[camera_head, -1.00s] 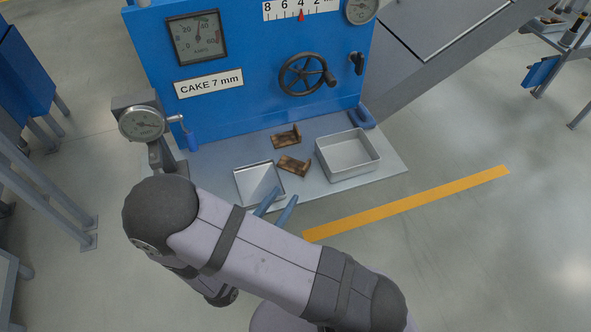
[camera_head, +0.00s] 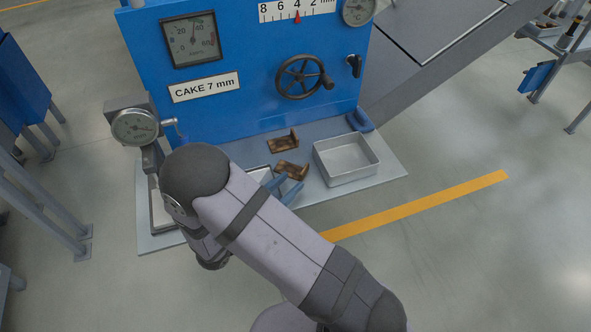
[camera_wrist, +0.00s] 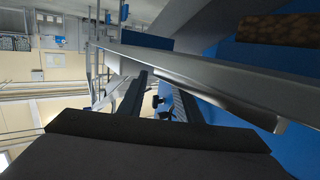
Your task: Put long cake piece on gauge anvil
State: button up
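Two brown cake pieces lie on the grey shelf (camera_head: 375,178) in the head view, a far one (camera_head: 283,142) and a near one (camera_head: 290,170). I cannot tell which is longer. My gripper (camera_head: 291,181) has its two blue fingers apart and looks empty. Its fingertips are close to the near piece; contact cannot be told. In the wrist view my gripper's fingers (camera_wrist: 158,95) also stand apart, with a brown speckled surface (camera_wrist: 280,29) at the top right. The dial gauge (camera_head: 134,126) is at the left; my arm partly hides the area below it, and its anvil is not clear.
A deep empty metal tray (camera_head: 346,160) stands right of the pieces. A shallow tray (camera_head: 262,173) is largely behind my arm. The blue panel with a handwheel (camera_head: 300,76) rises behind the shelf. A blue hook-shaped object (camera_head: 360,119) lies at the back right.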

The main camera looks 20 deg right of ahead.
aim_at(299, 176)
jog(key=shift+p+x, duration=0.35)
jog(key=shift+x, duration=2.1)
grip_shut()
